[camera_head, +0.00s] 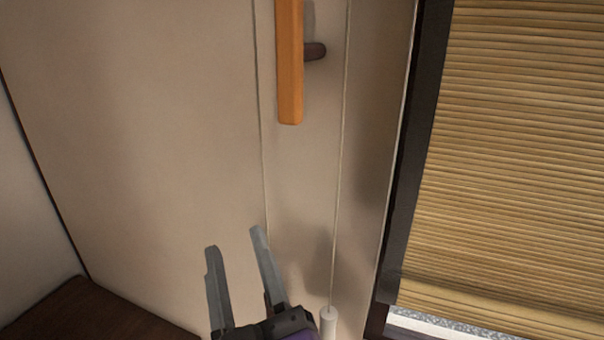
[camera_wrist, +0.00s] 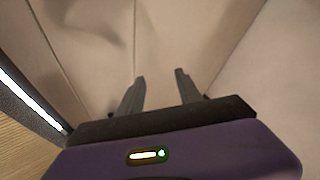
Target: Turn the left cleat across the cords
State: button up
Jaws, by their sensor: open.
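An orange wooden bar (camera_head: 290,70), which looks like the cleat, stands upright along the pale wall at the top of the head view. Its upper end is cut off by the frame. A dark brown peg (camera_head: 315,51) sticks out at its right. One thin pale cord (camera_head: 343,120) hangs to the right of the bar and ends in a white pull (camera_head: 328,322). Another thin line, perhaps a cord (camera_head: 261,130), runs down at its left. My gripper (camera_head: 233,241) is open and empty, below and left of the bar. In the wrist view, its fingers (camera_wrist: 160,76) face bare wall; no cleat shows there.
A slatted bamboo blind (camera_head: 510,150) in a dark frame (camera_head: 405,170) stands at the right. A dark brown surface (camera_head: 95,315) lies at the lower left. The wall (camera_head: 150,130) left of the bar is clear.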

aim_at(302, 40)
jog(key=s+a+r+m+t+h+p, duration=0.1)
jog(key=a+r, duration=0.2)
jog(key=r, duration=0.7)
jog(key=a+r+m+t+h+p, duration=0.1)
jog(key=a+r+m+t, duration=0.1)
jog(key=r, duration=0.7)
jog(key=d+r+m+g+h+p, duration=0.2)
jog(key=d+r+m+h, duration=0.2)
jog(key=r+m+h, duration=0.35)
jog(key=d+f+g+h, duration=0.1)
jog(key=d+f+m+g+h, duration=0.1)
jog(key=d+h, duration=0.1)
jog(key=s+d+f+m+g+h, duration=0.1)
jog(key=shift+d+g+h, duration=0.25)
jog(key=shift+d+g, duration=0.15)
jog(key=shift+d+f+m+g, duration=0.25)
jog(key=shift+d+f+g, duration=0.1)
jog(key=shift+f, duration=0.1)
jog(key=shift+p+x, duration=1.05)
jog(key=shift+x, duration=2.75)
grip_shut()
